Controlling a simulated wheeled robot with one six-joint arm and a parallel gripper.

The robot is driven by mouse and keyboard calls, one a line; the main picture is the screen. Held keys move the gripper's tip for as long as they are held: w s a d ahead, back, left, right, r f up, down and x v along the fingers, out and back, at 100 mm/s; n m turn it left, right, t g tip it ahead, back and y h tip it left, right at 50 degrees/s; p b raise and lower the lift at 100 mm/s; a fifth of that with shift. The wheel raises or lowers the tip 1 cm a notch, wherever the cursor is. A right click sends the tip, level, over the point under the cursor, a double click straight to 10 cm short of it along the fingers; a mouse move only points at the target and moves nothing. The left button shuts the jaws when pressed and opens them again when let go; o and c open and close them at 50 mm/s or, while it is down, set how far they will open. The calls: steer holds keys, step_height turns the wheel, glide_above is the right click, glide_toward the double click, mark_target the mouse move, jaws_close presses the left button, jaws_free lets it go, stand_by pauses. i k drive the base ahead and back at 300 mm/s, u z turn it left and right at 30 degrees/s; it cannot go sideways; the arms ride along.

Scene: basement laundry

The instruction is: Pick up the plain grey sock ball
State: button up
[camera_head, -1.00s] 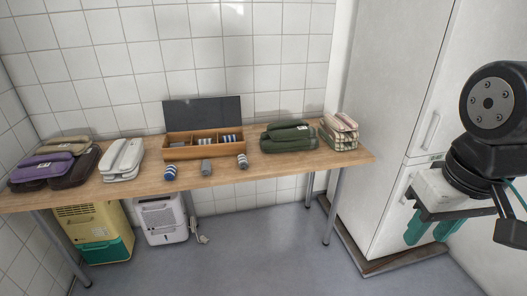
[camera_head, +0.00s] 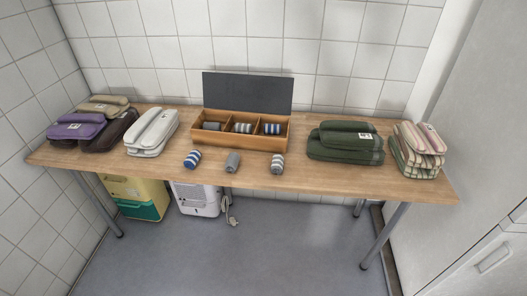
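The plain grey sock ball (camera_head: 232,161) lies on the wooden table (camera_head: 330,179), near its front edge. It is between a blue-and-white striped sock ball (camera_head: 192,159) on its left and a grey-and-white striped one (camera_head: 277,164) on its right. Behind them stands an open wooden box (camera_head: 240,138) with three compartments and a dark raised lid (camera_head: 247,92). Its left compartment holds a grey sock ball (camera_head: 212,126); the middle and right ones hold striped ones. My gripper is outside the current view.
Folded purple and brown cloths (camera_head: 80,128) and a white stack (camera_head: 153,131) lie at left. Green (camera_head: 345,143) and striped (camera_head: 419,150) stacks lie at right. A yellow-green container (camera_head: 135,197) and a white appliance (camera_head: 198,198) stand below. Open floor lies in front.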

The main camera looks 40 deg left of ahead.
mark_target(233, 160)
steer(key=u, duration=0.15)
steer(key=i, duration=0.7)
steer(key=u, duration=0.95)
steer(key=i, duration=0.55)
steer(key=u, duration=0.65)
